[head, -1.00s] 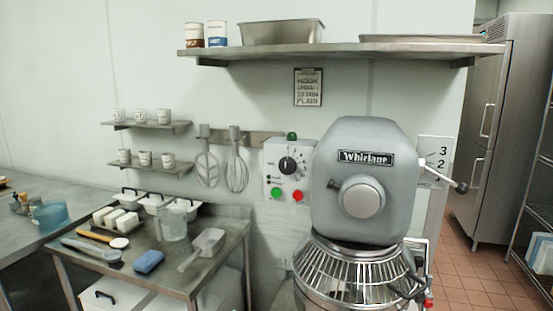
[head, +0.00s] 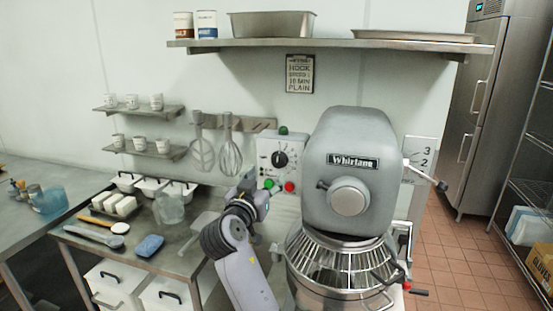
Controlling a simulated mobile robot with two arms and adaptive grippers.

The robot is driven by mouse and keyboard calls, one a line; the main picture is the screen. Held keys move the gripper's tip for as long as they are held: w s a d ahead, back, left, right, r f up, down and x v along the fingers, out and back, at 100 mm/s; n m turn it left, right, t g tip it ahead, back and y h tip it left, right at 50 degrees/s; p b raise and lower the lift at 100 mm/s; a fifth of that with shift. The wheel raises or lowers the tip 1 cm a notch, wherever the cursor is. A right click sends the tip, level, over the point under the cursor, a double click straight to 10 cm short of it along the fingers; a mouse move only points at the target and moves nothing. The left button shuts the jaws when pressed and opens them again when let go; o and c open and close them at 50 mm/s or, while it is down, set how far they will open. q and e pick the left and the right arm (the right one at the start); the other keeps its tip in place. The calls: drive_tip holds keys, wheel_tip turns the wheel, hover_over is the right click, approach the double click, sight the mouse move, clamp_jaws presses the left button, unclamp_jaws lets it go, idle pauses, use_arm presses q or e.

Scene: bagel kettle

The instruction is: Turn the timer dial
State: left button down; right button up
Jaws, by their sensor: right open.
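The timer dial (head: 281,160) is a round black knob with a pale pointer mark, on the light control panel (head: 297,149) fixed to the wall left of the mixer. Below it are a green button (head: 268,183) and a red button (head: 289,187). My right gripper (head: 253,182) is open, in front of the panel's lower left edge, below and left of the dial. It looks apart from the dial, and its fingers are small and hard to make out. My left gripper is not in view.
The grey mixer (head: 350,150) with its wire bowl guard (head: 340,262) stands close on the panel's right. A whisk (head: 230,155) and a beater hang left of it. A steel table (head: 185,235) with tubs and a scoop is at lower left. A shelf (head: 330,43) runs above.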

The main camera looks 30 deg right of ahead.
sight(278, 161)
drive_tip(key=p+x, duration=0.3)
drive_tip(key=x, duration=0.6)
drive_tip(key=shift+w+d+r+p, duration=0.1)
drive_tip(key=shift+w+d+p, duration=0.1)
drive_tip(key=shift+p, duration=0.1)
drive_tip(key=shift+w+d, duration=0.4)
drive_tip(key=shift+d, duration=0.1)
drive_tip(key=shift+c, duration=0.3)
drive_tip(key=c, duration=1)
drive_tip(key=shift+c, duration=0.4)
